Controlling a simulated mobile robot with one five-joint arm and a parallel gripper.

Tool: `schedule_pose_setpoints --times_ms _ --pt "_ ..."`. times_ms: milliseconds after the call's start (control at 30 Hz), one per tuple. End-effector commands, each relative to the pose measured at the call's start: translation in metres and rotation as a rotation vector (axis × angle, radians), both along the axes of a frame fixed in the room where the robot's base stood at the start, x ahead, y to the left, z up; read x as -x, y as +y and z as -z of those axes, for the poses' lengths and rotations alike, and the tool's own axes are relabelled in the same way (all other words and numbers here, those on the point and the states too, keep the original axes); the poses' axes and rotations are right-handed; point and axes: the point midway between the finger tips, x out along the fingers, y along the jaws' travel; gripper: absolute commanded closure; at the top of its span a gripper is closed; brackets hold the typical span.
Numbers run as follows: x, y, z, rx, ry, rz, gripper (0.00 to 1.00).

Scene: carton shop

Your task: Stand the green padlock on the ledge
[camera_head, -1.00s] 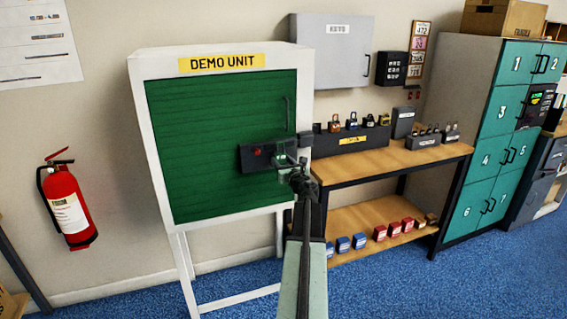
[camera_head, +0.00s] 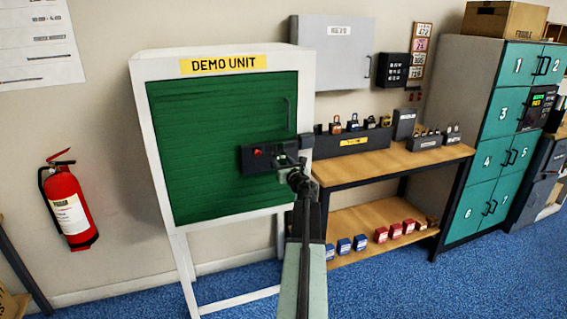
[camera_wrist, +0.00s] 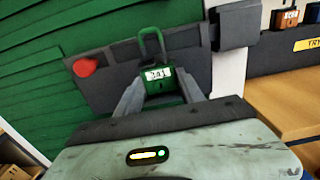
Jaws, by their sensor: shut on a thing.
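The green padlock (camera_wrist: 160,76) is between the fingers of my gripper (camera_wrist: 160,90) in the wrist view. It is upright, shackle up, with a white label on its front. My gripper is shut on it. Behind it is a dark grey bar (camera_wrist: 112,66) with a red button, across the green door. In the head view my gripper (camera_head: 293,174) is at the right part of this bar (camera_head: 249,160), and the padlock is hard to make out there. I cannot tell whether the padlock touches the bar or any ledge on it.
The white-framed demo unit (camera_head: 153,150) stands against the wall. A wooden bench (camera_head: 365,165) with several padlocks on a dark rack is to its right, with teal lockers (camera_head: 503,115) beyond. A fire extinguisher (camera_head: 68,205) hangs at left. A dark block (camera_wrist: 238,24) is close right of the padlock.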

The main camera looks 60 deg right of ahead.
Motion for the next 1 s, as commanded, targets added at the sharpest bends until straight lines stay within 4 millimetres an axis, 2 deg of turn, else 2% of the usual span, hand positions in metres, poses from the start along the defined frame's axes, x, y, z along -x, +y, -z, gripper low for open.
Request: schedule_pose_setpoints --times_ms 733,767,833,867,1000 --pt "-0.0004 0.0003 0.0044 0.0 0.0 -0.001 0.9" --pt "-0.0004 0.0004 0.0044 0.0 0.0 -0.001 0.52" --pt "-0.0004 0.0004 0.0045 0.0 0.0 -0.001 0.33" --pt "-0.0004 0.0004 0.0045 0.0 0.0 -0.001 0.29" --pt "-0.0005 0.0005 0.0045 0.0 0.0 -0.001 0.29"
